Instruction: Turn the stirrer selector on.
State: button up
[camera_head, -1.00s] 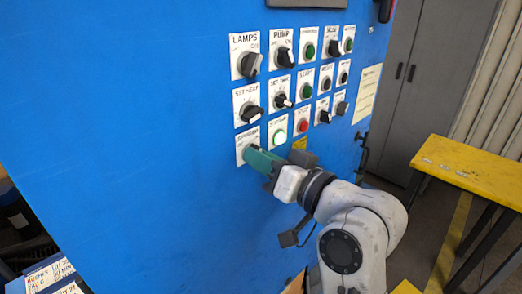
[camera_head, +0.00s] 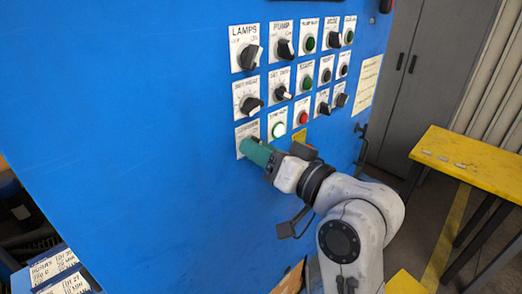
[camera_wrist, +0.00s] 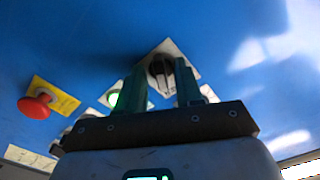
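The stirrer selector's white plate (camera_head: 246,129) is at the bottom left of the blue panel in the head view, its label too small to read surely. Its knob is hidden there behind my gripper (camera_head: 250,147). In the wrist view the black knob (camera_wrist: 160,67) shows on its white plate (camera_wrist: 180,49), between the two green fingers of my gripper (camera_wrist: 161,72). The fingers are apart, one on each side of the knob. I cannot tell whether they touch it. The knob's exact setting cannot be told.
A lit green button (camera_head: 278,130) and a red button (camera_head: 303,118) are close to the right of the selector. A red emergency knob (camera_wrist: 35,106) stands out at left in the wrist view. More selectors sit above. A yellow table (camera_head: 475,160) is at right.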

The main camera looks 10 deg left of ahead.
jog(key=b+v, duration=0.2)
jog(key=v, duration=0.8)
jog(key=shift+s+d+b, duration=0.3)
jog(key=shift+b, duration=0.1)
jog(key=s+d+f+m+g+h, duration=0.1)
jog(key=s+d+f+h, duration=0.2)
jog(key=f, duration=0.5)
jog(key=d+f+m+g+h, duration=0.1)
jog(key=d+f+h, duration=0.1)
jog(key=d+f, duration=0.45)
jog(key=s+d+f+m+h, duration=0.1)
jog(key=s+d+f+h, duration=0.15)
jog(key=f, duration=0.65)
jog(key=s+d+f+g+h, duration=0.2)
jog(key=s+d+f, duration=0.2)
jog(key=s+f, duration=0.2)
jog(key=s+d+f+m+g+h, duration=0.1)
jog(key=s+d+f+g+h, duration=0.1)
jog(key=s+f, duration=0.4)
jog(key=s+d+f+g+h, duration=0.3)
jog(key=s+d+f, duration=0.3)
jog(key=s, duration=0.4)
jog(key=shift+s+d+m+g, duration=0.35)
jog(key=shift+s+m+g, duration=0.05)
jog(key=shift+g, duration=0.1)
